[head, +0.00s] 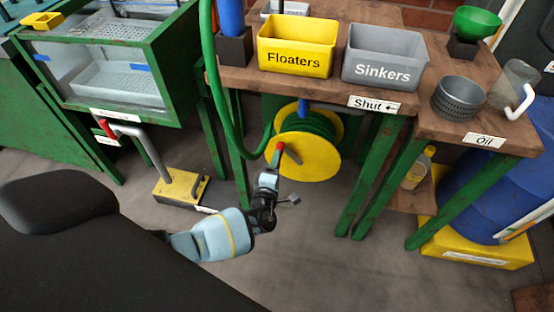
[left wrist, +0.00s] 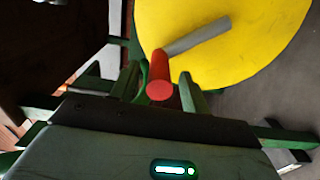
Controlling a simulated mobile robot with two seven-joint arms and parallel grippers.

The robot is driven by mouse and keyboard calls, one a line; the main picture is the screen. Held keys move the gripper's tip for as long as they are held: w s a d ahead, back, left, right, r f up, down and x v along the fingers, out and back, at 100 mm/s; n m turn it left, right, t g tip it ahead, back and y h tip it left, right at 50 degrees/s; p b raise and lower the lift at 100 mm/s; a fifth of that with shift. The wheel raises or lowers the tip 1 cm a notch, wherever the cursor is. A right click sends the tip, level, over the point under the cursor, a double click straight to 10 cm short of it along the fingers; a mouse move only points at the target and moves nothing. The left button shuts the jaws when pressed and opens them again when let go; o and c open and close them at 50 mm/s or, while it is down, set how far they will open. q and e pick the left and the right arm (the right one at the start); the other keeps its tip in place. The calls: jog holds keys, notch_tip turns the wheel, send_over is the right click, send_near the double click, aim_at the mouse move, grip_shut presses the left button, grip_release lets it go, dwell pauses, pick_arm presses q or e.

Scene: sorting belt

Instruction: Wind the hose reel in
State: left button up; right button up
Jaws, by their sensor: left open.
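The hose reel (head: 322,160) has yellow discs with green hose wound between them, under the workbench. Its grey crank arm (head: 292,154) ends in a red handle (head: 278,152). In the left wrist view the yellow disc (left wrist: 225,50), the grey crank arm (left wrist: 198,36) and the red handle (left wrist: 160,78) show close up. My left gripper (head: 273,168) is at the handle, just below it in the head view. My right gripper is not in view.
Green hose (head: 216,90) hangs left of the reel. Green bench legs (head: 372,170) stand to its right. A yellow foot pedal (head: 181,187) is on the floor at left. Yellow "Floaters" (head: 297,60) and grey "Sinkers" (head: 384,70) bins sit above. Floor in front is clear.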

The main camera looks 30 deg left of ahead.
pick_arm(q)
jog(key=p+v, duration=0.1)
jog(key=v, duration=0.5)
jog(key=shift+s+p, duration=0.15)
jog(key=shift+p, duration=0.25)
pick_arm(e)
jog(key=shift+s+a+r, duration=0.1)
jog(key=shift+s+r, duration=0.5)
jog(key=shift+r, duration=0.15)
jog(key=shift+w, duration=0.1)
